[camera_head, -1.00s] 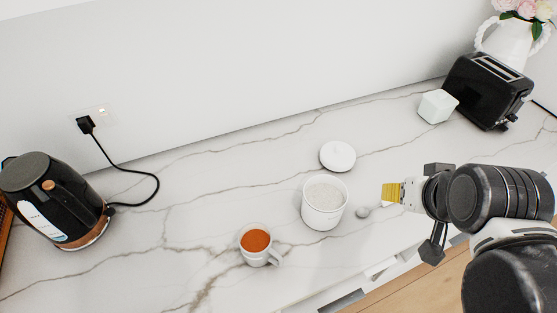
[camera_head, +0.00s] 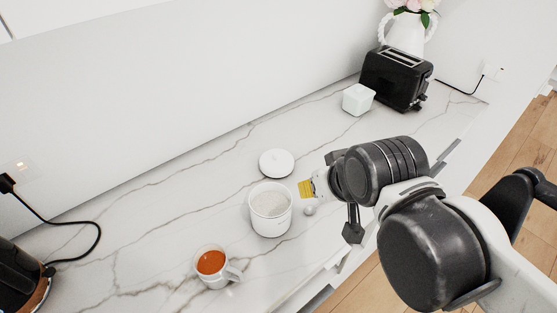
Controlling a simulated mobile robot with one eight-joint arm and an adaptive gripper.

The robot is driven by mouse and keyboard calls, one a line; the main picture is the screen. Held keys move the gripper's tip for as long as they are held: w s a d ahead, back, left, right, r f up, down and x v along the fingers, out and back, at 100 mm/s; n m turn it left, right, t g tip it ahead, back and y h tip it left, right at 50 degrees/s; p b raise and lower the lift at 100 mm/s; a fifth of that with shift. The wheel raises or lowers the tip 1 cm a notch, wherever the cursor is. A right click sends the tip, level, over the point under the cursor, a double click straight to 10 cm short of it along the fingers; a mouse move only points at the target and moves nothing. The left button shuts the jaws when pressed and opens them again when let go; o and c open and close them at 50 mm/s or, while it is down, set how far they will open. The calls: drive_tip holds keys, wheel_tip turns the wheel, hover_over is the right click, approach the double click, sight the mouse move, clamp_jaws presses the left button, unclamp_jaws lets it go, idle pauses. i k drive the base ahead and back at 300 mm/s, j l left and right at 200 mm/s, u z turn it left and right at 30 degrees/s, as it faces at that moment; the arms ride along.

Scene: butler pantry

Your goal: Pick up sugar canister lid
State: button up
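The sugar canister lid (camera_head: 276,163) is a round white disc with a small raised middle. It lies on the marble counter just behind the open white canister (camera_head: 270,212), which holds white sugar. My gripper (camera_head: 305,189), with yellow finger pads, is in the air to the right of the canister and the lid, apart from both. I see it side-on, so its opening is hidden. A small round white thing (camera_head: 310,210), perhaps a spoon end, shows just below my gripper.
A white mug of orange-brown drink (camera_head: 212,264) stands front left of the canister. A black kettle (camera_head: 20,285) with a cord is at the far left. A small white box (camera_head: 358,99), a black toaster (camera_head: 396,78) and a white flower jug (camera_head: 404,35) stand at the back right.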

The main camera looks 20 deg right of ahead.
sight(275, 162)
drive_tip(key=i+l+u, duration=0.1)
drive_tip(key=l+u, duration=0.15)
drive_tip(key=i+l+u, duration=0.1)
drive_tip(key=l+u, duration=0.15)
drive_tip(key=l, duration=0.25)
drive_tip(key=l+u, duration=0.3)
drive_tip(key=i+l, duration=0.05)
drive_tip(key=l, duration=0.05)
